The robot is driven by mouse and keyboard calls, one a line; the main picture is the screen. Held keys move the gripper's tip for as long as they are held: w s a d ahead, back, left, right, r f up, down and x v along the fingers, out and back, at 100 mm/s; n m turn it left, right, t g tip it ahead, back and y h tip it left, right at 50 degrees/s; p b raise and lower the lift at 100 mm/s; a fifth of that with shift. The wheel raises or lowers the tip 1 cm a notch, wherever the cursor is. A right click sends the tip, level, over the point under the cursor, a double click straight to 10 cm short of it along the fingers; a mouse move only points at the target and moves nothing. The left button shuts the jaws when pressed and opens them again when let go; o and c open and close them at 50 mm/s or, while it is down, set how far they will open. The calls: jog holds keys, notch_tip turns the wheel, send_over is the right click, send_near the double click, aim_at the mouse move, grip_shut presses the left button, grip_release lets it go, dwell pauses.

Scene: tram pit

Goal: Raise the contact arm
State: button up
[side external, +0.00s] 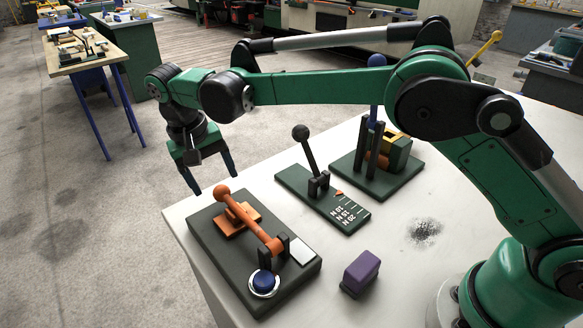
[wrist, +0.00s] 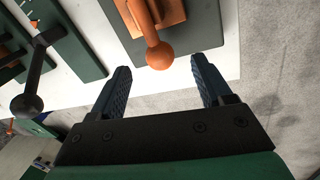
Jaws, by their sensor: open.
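The orange contact arm (side external: 248,218) lies low and nearly flat on a dark base plate (side external: 215,253), hinged between black brackets near a blue button (side external: 264,282). Its ball end (side external: 222,191) points towards my gripper, above an orange block (side external: 236,222). My gripper (side external: 215,186) is open and empty, pointing down at the ball end. In the wrist view the orange ball (wrist: 160,55) appears between the two fingers of my gripper (wrist: 160,68), with space on both sides. I cannot tell whether the ball's height matches the fingertips.
A black-knobbed lever (side external: 305,150) stands upright on a green scaled plate (side external: 347,219) beside the base. Behind it is a dark stand with a blue-knobbed rod (side external: 376,62). A purple block (side external: 361,272) lies near the front. The bench's left edge is close to my gripper.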

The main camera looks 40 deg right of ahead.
aim_at(220, 188)
jog(key=shift+s+d+f, duration=0.1)
jog(key=shift+d+f, duration=0.1)
jog(key=shift+f, duration=0.7)
jog(key=shift+d+f, duration=0.15)
jog(key=shift+f, duration=0.75)
jog(key=shift+c, duration=0.3)
grip_shut()
